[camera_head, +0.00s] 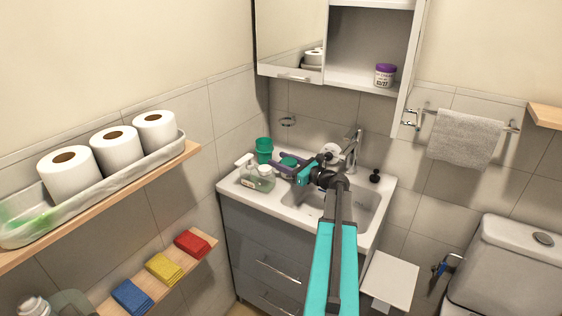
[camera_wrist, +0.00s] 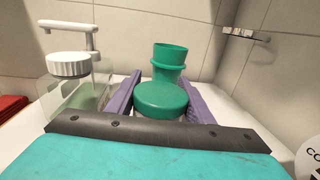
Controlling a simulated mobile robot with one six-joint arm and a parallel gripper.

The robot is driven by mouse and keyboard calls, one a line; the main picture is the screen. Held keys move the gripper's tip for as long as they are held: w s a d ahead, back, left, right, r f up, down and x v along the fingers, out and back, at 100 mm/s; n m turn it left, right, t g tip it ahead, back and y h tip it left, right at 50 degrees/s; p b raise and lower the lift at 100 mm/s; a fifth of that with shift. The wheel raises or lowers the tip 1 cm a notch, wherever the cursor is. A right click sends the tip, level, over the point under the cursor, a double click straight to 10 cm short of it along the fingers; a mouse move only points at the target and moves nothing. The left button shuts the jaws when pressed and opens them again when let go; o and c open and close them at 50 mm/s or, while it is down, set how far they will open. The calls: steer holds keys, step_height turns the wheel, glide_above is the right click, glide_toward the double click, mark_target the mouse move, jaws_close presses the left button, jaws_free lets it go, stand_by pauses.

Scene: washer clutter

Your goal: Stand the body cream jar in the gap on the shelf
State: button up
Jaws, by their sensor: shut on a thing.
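A jar with a green lid (camera_wrist: 161,97) sits between the purple fingers of my gripper (camera_wrist: 161,84) in the wrist view. Its label is hidden, so I cannot read whether it is the body cream. In the head view the green lid (camera_head: 289,161) shows at my gripper (camera_head: 288,168), over the left part of the washbasin counter. My gripper is shut on this jar. I cannot tell whether its base touches the counter. The open cabinet shelf (camera_head: 350,80) is high above the sink. A purple-lidded jar (camera_head: 385,75) stands at its right, with bare shelf to its left.
A green cup (camera_head: 264,146) stands just behind the held jar. A clear pump bottle (camera_head: 257,178) stands left of it. A white round container (camera_head: 331,150) and the tap (camera_head: 354,150) are to the right. The mirrored cabinet door (camera_head: 291,40) borders the open shelf.

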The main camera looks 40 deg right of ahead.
steer(key=shift+f, duration=0.15)
steer(key=o, duration=1.2)
steer(key=shift+s, duration=0.2)
steer(key=s+d+b, duration=0.1)
steer(key=s, duration=1)
steer(key=shift+s+d, duration=0.25)
steer(key=shift+s, duration=0.05)
